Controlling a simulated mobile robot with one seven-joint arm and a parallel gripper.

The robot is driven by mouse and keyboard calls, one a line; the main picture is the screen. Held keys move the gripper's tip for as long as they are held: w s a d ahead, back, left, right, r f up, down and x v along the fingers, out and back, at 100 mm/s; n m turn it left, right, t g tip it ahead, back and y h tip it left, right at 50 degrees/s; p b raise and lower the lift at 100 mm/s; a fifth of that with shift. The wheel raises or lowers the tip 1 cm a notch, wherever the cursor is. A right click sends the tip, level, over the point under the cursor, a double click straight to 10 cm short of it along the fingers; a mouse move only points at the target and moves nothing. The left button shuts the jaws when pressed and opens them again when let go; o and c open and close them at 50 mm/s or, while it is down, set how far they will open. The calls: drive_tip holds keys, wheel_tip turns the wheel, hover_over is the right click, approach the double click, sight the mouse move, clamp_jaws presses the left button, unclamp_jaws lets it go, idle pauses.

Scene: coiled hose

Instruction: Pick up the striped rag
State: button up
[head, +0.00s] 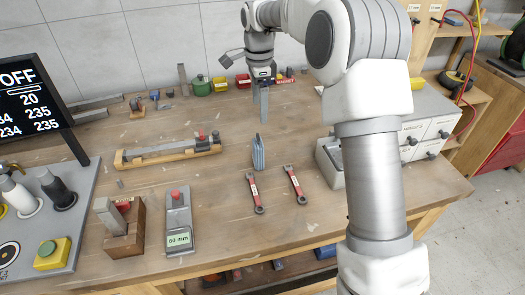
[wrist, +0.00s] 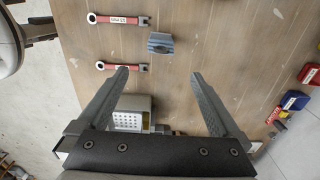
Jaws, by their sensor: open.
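The striped rag (head: 258,153) is a small blue-grey folded piece standing on the wooden workbench (head: 225,178), near its middle. In the wrist view the rag (wrist: 160,43) lies beyond my fingertips, roughly centred between them and apart from them. My gripper (head: 263,115) hangs fingers-down above the bench, behind the rag in the head view. In the wrist view my gripper (wrist: 160,73) has its two fingers spread wide with nothing between them.
Two red-handled wrenches (head: 255,193) (head: 295,184) lie just in front and right of the rag. A grey metal box (head: 330,163) stands further right. A long wooden-based tool (head: 168,150) lies left, and a grey gauge block (head: 179,220) front left.

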sight(258, 151)
drive_tip(key=shift+m, duration=0.3)
drive_tip(key=f, duration=1.2)
drive_tip(key=shift+w+f, duration=0.25)
drive_tip(key=shift+f, duration=0.15)
drive_tip(key=shift+s+a+f, duration=0.1)
drive_tip(key=shift+a+f, duration=0.05)
drive_tip(key=shift+f, duration=1.2)
drive_tip(key=shift+s+a+f, duration=0.1)
drive_tip(key=shift+f, duration=1.25)
drive_tip(key=c, duration=1.4)
drive_tip(key=shift+r, duration=0.1)
drive_tip(key=shift+w+r, duration=0.1)
